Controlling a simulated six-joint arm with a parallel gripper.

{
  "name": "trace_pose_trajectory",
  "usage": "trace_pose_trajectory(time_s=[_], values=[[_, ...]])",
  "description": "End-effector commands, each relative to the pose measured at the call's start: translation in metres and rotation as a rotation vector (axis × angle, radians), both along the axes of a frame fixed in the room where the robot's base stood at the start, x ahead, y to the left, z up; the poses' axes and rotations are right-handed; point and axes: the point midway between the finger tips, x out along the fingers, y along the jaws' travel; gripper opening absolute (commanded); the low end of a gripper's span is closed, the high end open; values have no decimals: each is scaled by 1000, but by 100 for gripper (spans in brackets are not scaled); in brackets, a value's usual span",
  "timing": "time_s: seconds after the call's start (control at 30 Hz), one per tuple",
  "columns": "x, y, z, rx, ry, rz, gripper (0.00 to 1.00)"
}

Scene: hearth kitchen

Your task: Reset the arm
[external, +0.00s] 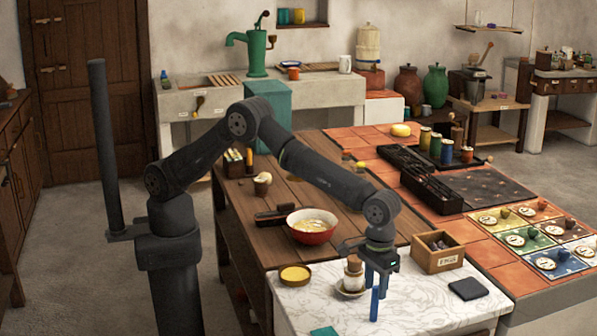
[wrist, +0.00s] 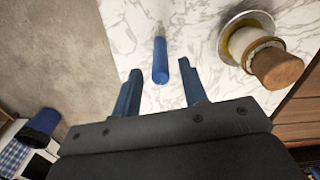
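My gripper (external: 377,284) is over the white marble top at the front of the table. In the wrist view my gripper (wrist: 159,68) has its two fingers spread apart with nothing held between them. A blue cylinder (external: 374,304) is just below the fingers in the external view. In the wrist view the blue cylinder (wrist: 160,61) appears beyond the fingertips, in line with the gap, over the marble. I cannot tell how far it is from the fingers. My arm is raised and bent, reaching forward over the table.
A cork-topped jar (external: 354,277) on a saucer stands close beside my gripper; the jar (wrist: 270,62) is at right in the wrist view. A red bowl (external: 312,236), yellow dish (external: 295,274), wooden box (external: 437,254) and dark coaster (external: 468,289) are nearby.

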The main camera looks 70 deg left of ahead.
Motion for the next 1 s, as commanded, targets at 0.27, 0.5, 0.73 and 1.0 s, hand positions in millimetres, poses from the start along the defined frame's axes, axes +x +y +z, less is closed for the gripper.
trace_pose_trajectory(time_s=[0.27,0.5,0.73,1.0], values=[[-1,1,-33,4,3,0,40],[0,-1,14,-3,-2,0,40],[0,-1,60,-3,-2,0,40],[-1,1,50,5,4,0,40]])
